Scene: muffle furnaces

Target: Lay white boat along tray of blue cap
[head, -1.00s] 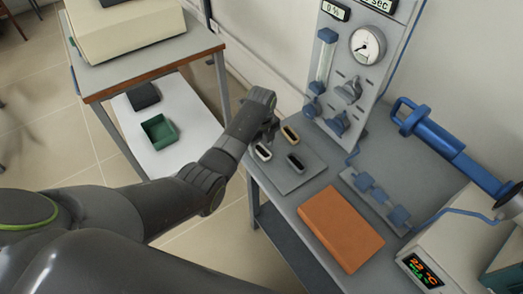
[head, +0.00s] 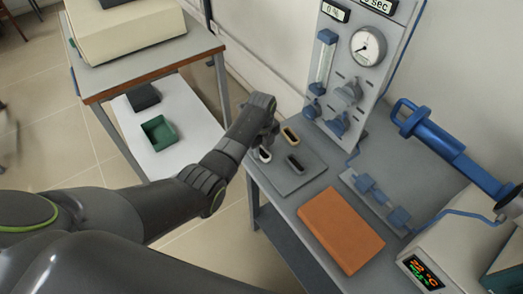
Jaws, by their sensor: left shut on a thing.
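The white boat (head: 264,155) is a small pale oblong dish with a dark inside, at the left edge of the grey plate (head: 289,187) in the head view. My left gripper (head: 268,146) is over it, shut on it, and hides part of it. I cannot tell whether the boat is lifted off the plate. A long grey tray (head: 359,184) with blue pieces (head: 366,184) lies to the right on the bench. A blue cap (head: 404,110) with a handle is at the left end of the blue tube. My right gripper is not in view.
A tan boat (head: 290,135) and a dark grey boat (head: 294,164) lie on the plate. An orange block (head: 341,229) lies between plate and front right. A gauge panel (head: 355,70) stands behind. A furnace box with display (head: 424,274) is at right.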

